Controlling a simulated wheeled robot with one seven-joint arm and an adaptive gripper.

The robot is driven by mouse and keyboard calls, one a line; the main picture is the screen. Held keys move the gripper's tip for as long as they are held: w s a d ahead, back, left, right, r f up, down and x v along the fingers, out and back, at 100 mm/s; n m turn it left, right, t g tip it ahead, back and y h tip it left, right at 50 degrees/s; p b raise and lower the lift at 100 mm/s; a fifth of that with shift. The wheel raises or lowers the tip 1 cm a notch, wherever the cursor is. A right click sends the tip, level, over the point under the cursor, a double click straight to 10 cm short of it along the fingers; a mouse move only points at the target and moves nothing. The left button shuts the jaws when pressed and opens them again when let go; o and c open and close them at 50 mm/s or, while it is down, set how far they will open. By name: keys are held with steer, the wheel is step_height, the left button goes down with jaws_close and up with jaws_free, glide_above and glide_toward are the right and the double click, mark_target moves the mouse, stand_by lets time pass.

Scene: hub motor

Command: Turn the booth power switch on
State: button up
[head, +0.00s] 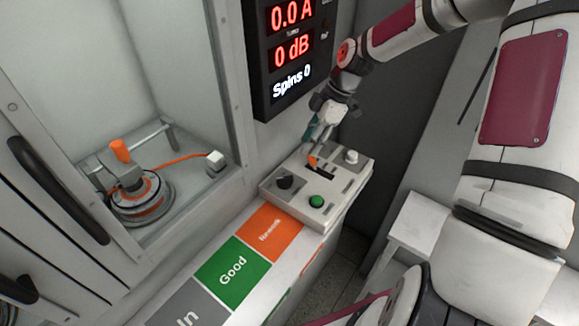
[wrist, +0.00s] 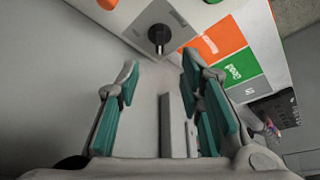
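A control box (head: 331,210) stands at the end of the bench. My gripper (head: 314,134) is above the box's back edge, near the lever. In the wrist view my gripper (wrist: 160,68) is open and empty, its teal-padded fingers apart. The black knob (wrist: 158,38) appears beyond the fingertips, apart from them.
The bench has orange (head: 271,231), green "Good" (head: 232,266) and grey "In" (head: 188,309) areas. A display (head: 290,50) reading 0.0 A, 0 dB, Spins 0 hangs behind the box. A booth at left holds the motor (head: 140,195). A white stool (head: 415,230) stands at right.

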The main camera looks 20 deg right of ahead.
mark_target(289, 177)
steer(key=x, duration=1.3)
steer(key=shift+a+f, duration=0.15)
steer(key=shift+f, duration=0.2)
jaws_close()
